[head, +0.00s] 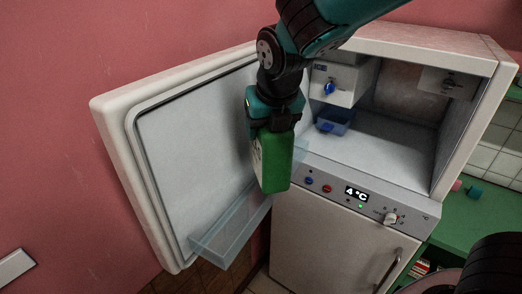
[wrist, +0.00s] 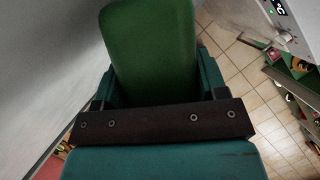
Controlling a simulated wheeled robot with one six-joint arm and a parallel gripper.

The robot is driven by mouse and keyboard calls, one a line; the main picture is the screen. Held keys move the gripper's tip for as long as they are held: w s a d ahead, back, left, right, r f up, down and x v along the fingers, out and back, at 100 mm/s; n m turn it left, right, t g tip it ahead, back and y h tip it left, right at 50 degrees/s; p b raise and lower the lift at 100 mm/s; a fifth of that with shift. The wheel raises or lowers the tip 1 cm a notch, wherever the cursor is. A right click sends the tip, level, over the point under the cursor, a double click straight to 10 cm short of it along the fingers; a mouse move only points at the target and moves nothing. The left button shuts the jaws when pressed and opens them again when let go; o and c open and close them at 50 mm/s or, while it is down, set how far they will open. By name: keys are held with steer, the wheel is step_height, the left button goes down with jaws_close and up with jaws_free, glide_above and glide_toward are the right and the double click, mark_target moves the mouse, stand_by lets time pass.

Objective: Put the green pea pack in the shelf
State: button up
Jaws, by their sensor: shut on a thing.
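The green pea pack (head: 276,163) is a green box-like pack with a white printed side. It hangs upright below my gripper (head: 273,122), which is shut on its upper part. It also fills the upper middle of the wrist view (wrist: 150,45). A clear bluish door shelf (head: 222,238) runs along the lower inside of the open fridge door. The pack is in front of the door, above the shelf's right part in the head view. The pack hides some of the door and the fridge's left edge. Whether it touches the shelf cannot be told.
The open fridge door (head: 185,150) stands at the left. The upper compartment (head: 385,145) holds a small blue tray (head: 333,121) and a white box with a blue knob (head: 329,88). A control panel (head: 350,192) reads 4°C. A green counter (head: 480,205) is at the right.

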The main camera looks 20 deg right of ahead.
step_height(320, 180, down, 4)
steer(key=b, duration=0.3)
steer(key=shift+r, duration=0.2)
steer(key=shift+f+b, duration=0.3)
steer(key=shift+b, duration=0.25)
steer(key=shift+w+a+r, duration=0.1)
steer(key=shift+w+a, duration=0.05)
steer(key=shift+a, duration=0.05)
steer(key=shift+d, duration=0.1)
steer(key=shift+f, duration=0.25)
steer(key=o, duration=1.7)
steer(key=shift+f, duration=0.1)
